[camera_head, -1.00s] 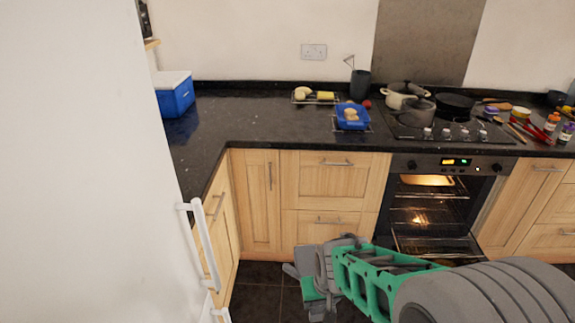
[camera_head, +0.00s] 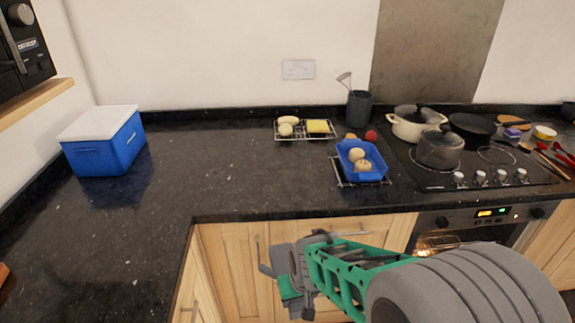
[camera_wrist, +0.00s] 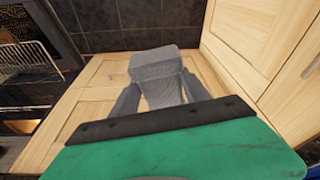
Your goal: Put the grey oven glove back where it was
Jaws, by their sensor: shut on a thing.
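The grey oven glove (camera_wrist: 158,75) is between the two fingers of my gripper (camera_wrist: 155,95) in the wrist view. My gripper is shut on it, and the glove sticks out beyond the fingertips. In the head view my gripper (camera_head: 275,270) is in front of the base cupboards, below the worktop edge. The glove cannot be told apart from the grey gripper parts there.
The black granite worktop (camera_head: 235,180) has a clear stretch at the corner. A blue cool box (camera_head: 108,150) stands left. A blue tray (camera_head: 350,172) with food, a rack (camera_head: 300,135) and hob pots (camera_head: 440,148) stand right. The oven (camera_head: 470,238) is below the hob.

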